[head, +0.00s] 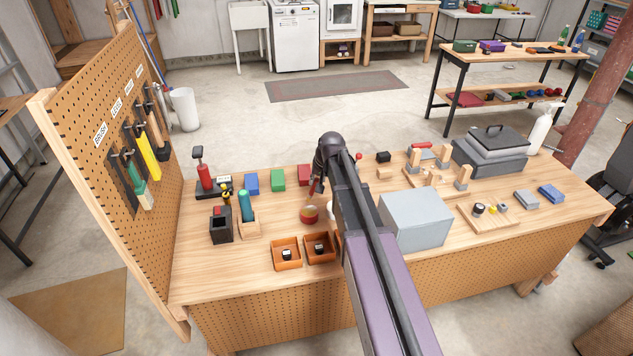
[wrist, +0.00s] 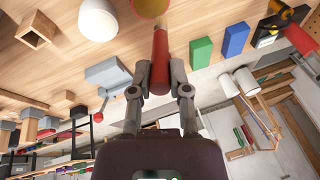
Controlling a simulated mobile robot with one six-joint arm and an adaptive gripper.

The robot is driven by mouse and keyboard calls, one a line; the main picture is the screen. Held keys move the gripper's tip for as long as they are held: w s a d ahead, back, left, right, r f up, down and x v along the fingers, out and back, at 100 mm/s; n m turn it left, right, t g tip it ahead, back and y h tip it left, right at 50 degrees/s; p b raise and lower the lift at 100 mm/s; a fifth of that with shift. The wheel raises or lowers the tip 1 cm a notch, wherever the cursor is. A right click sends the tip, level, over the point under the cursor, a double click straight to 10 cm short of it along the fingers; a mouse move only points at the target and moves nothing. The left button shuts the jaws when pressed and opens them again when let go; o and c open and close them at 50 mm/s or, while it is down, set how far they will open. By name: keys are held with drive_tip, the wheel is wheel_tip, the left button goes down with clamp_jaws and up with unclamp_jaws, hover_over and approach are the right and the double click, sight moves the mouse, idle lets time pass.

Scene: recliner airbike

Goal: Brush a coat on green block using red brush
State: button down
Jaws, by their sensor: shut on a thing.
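The green block (head: 278,180) stands on the workbench between a blue block (head: 251,184) and a red block (head: 304,175). It also shows in the wrist view (wrist: 201,50), right of the brush. My gripper (wrist: 160,72) is shut on the red brush (wrist: 160,52), around its handle. In the head view, my arm hides most of my gripper (head: 319,181). The brush points toward a round pot (head: 310,214) with a yellowish inside, seen at the top edge of the wrist view (wrist: 150,8). I cannot tell whether the bristles touch the pot.
A grey box (head: 415,219) stands right of my arm. A holder with a teal-handled tool (head: 247,210) stands left.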

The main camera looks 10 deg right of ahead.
drive_tip(key=shift+r+p, duration=0.85)
drive_tip(key=shift+r, duration=0.25)
drive_tip(key=shift+s, duration=0.15)
